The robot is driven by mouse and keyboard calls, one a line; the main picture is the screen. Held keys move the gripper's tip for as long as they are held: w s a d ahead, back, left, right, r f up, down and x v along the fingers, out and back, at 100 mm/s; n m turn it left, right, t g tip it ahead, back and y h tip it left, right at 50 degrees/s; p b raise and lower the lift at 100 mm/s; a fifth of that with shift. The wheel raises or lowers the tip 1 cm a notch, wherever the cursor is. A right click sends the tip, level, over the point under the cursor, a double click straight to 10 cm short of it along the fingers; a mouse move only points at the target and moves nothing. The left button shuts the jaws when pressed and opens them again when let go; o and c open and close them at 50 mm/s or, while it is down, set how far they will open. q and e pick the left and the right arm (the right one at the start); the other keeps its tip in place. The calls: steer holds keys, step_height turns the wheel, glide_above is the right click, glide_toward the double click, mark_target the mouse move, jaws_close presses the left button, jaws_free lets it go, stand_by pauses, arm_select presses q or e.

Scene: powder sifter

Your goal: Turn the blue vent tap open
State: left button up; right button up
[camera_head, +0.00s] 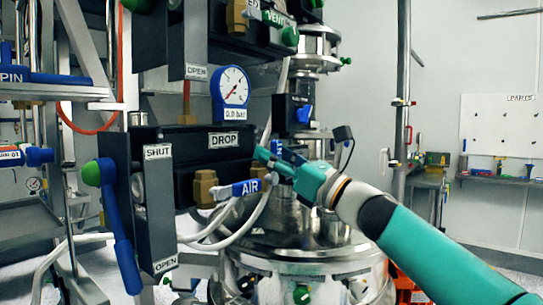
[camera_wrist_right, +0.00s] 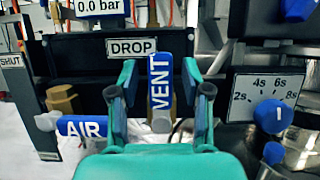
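The blue vent tap, a lever marked VENT (camera_wrist_right: 160,82), stands upright on a brass valve body in the right wrist view. My right gripper (camera_wrist_right: 160,76) is open, with one finger on each side of the lever. Gaps show between the lever and both fingers, so it does not look gripped. In the head view my right gripper (camera_head: 279,158) is at the right end of the black DROP block and hides most of the vent tap. My left gripper is not in view.
A blue AIR lever (camera_head: 247,188) lies level just left of my right gripper. The black DROP block (camera_head: 224,156) is behind it. A gauge (camera_head: 232,88) stands above. A dial with a blue knob (camera_wrist_right: 273,116) is to the right. Pale hoses hang below.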

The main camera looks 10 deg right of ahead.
steer(key=shift+s+r, duration=0.1)
steer(key=shift+r, duration=0.05)
steer(key=shift+d, duration=0.1)
steer(key=shift+s+d+f, duration=0.2)
steer(key=shift+s+d, duration=0.1)
steer(key=shift+d, duration=0.05)
steer(key=v, duration=1.1)
steer(key=shift+f, duration=0.15)
